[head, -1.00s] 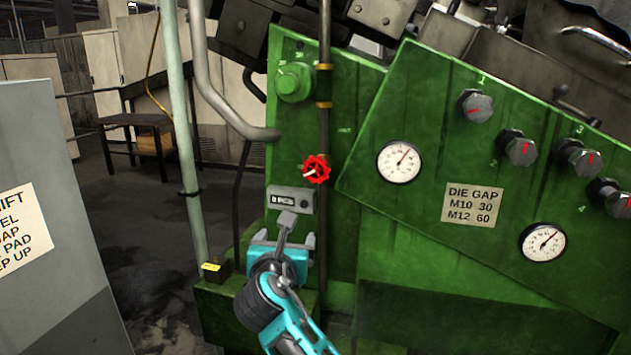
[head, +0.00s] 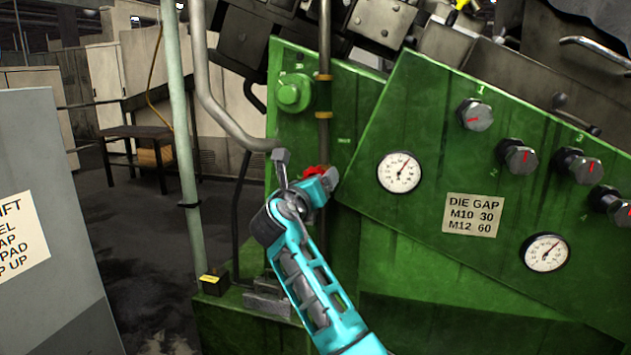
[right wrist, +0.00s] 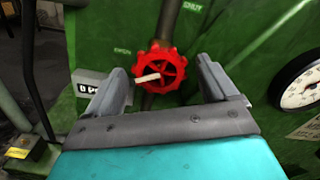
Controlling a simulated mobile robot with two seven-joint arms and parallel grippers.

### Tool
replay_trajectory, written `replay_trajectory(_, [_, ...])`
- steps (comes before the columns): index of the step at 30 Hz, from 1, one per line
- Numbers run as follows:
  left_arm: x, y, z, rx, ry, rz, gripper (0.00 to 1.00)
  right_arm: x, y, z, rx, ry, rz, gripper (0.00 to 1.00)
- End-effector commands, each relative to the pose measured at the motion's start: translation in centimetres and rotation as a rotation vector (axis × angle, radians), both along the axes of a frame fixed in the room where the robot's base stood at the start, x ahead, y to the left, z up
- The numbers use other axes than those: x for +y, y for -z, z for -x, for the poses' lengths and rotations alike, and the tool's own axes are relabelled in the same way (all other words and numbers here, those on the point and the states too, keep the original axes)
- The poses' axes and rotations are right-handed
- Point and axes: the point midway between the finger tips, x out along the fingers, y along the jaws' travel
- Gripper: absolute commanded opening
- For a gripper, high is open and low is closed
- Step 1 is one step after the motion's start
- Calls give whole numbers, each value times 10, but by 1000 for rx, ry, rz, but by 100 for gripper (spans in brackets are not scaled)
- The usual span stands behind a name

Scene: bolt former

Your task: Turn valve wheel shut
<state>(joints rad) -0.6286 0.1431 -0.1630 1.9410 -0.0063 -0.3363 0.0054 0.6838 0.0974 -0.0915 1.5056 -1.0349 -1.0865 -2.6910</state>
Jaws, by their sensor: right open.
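The red valve wheel (right wrist: 161,71) is on a vertical pipe in front of the green machine panel. In the right wrist view it sits between and just beyond the two fingers of my right gripper (right wrist: 163,85). The fingers are open, one on each side, and I cannot tell whether they touch the rim. A pale pointer on the wheel points left. In the head view only the wheel's upper edge (head: 316,170) shows behind my right gripper (head: 306,168). My left gripper is not in view.
Pressure gauges (head: 399,172) and several grey knobs (head: 475,115) are on the panel right of the wheel. A bent grey pipe (head: 222,112) and a pale green post (head: 181,150) stand to the left. A grey cabinet (head: 60,130) is at the far left.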

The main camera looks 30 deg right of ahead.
Motion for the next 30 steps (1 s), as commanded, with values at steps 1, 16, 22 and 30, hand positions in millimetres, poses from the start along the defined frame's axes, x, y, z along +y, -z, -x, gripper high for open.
replay_trajectory(1, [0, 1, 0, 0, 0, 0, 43, -6, 0, -5, 0, 1, 0, 86])
replay_trajectory(16, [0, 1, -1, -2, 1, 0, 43, -20, 0, -17, 0, -2, -1, 86])
replay_trajectory(22, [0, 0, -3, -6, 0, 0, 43, -20, 0, -17, 0, -2, -1, 70])
replay_trajectory(30, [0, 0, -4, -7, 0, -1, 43, -19, 0, -17, 1, -2, -1, 44])
